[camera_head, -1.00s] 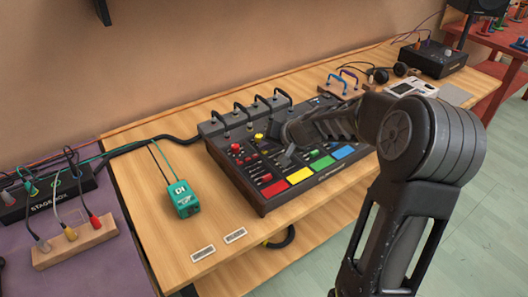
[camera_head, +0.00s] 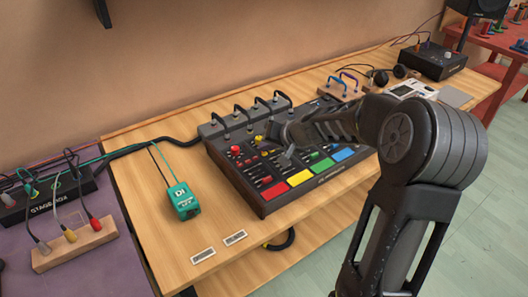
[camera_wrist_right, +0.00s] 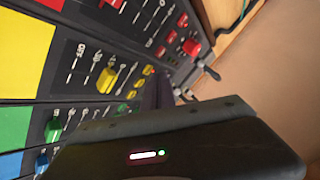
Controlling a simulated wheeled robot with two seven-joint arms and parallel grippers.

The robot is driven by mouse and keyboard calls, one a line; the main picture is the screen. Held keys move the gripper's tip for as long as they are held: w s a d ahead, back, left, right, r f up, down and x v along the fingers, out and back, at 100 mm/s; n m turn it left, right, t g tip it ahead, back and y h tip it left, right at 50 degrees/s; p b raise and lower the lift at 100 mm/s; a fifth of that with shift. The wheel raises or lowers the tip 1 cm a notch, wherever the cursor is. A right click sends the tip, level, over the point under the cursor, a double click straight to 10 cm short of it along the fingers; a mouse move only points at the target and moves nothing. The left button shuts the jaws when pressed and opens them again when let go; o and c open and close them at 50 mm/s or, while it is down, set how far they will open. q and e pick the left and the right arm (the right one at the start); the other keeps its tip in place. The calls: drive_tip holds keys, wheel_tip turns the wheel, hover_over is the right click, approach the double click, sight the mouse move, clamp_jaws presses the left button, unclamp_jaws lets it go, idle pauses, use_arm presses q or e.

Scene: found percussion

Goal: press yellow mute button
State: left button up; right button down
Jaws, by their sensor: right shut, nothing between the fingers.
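The black mixer (camera_head: 262,203) lies on the wooden bench, with red, yellow, green and blue pads along its front. In the right wrist view, small yellow buttons (camera_wrist_right: 139,83) sit beside the yellow fader cap (camera_wrist_right: 107,78); which one is the mute button I cannot tell. My right gripper (camera_head: 286,159) is shut and empty, over the mixer's middle controls. Whether it touches a button is hidden. My left gripper is out of view.
Cables with black plugs (camera_head: 240,112) rise along the mixer's back edge. A green DI box (camera_head: 182,201) stands left of it on clear bench (camera_head: 150,225). A small wooden block with blue and purple loops (camera_head: 340,90) is behind my right arm.

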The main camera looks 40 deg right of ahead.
drive_tip(key=shift+r, duration=0.3)
wheel_tip(320, 180, up, 6)
drive_tip(key=p, duration=0.5)
idle(0.3)
